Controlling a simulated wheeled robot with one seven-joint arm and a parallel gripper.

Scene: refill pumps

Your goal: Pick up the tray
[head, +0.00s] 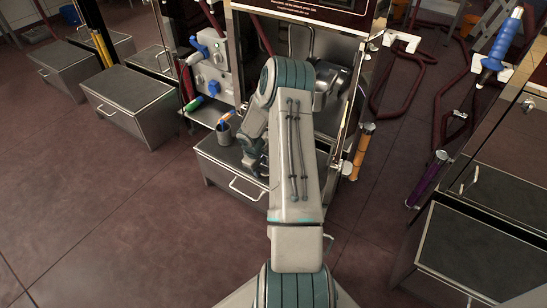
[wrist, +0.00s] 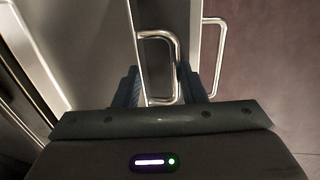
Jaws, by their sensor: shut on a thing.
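My gripper (wrist: 163,88) is at the lower middle of the wrist view, with a dark finger on each side of a bent metal handle (wrist: 157,36). It is shut on this handle, which stands at the edge of a grey panel (wrist: 105,45); I take this to be the tray. In the head view my gripper (head: 254,160) is low over the grey-topped metal box at the pump's foot, partly hidden by my arm. The tray cannot be told apart from the box there.
A second handle (wrist: 222,50) sticks out over the floor to the right. A grey cup (head: 224,133) with an orange-tipped thing stands left of my gripper. The pump cabinet (head: 305,45) rises behind. Another low box (head: 135,100) is at left. The floor (head: 110,210) in front is clear.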

